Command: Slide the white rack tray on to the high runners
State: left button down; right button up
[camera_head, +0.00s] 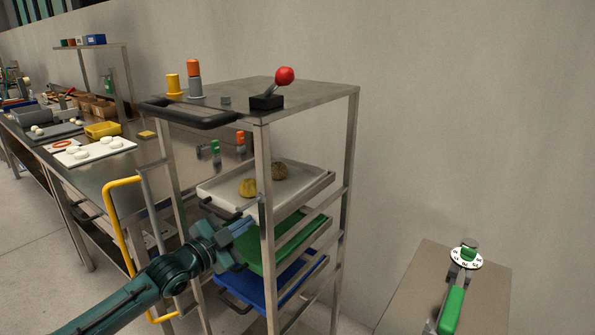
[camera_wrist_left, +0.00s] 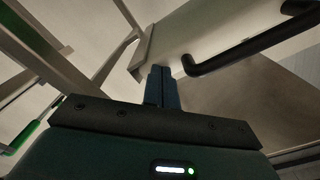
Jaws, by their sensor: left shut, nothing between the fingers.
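The white rack tray (camera_head: 231,203) sits at the upper level of the metal rack (camera_head: 265,190), with two brownish lumps on it. Its front end protrudes past the rack's front post. My left gripper (camera_head: 250,223) is shut and empty, with its tips close to the tray's front edge beside that post. In the left wrist view the shut fingers (camera_wrist_left: 162,84) lie just below a pale tray panel (camera_wrist_left: 200,35) with a black bar handle (camera_wrist_left: 235,52). I cannot tell whether they touch it. My right gripper is out of view.
A green tray (camera_head: 284,245) and a blue tray (camera_head: 268,290) sit below the white one. A red-knobbed lever (camera_head: 284,77) stands on the rack's top. A yellow bar handle (camera_head: 118,225) is left of the rack. A side table (camera_head: 415,290) stands at right.

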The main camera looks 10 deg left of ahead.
pick_arm(q)
jog(key=shift+s, duration=0.15)
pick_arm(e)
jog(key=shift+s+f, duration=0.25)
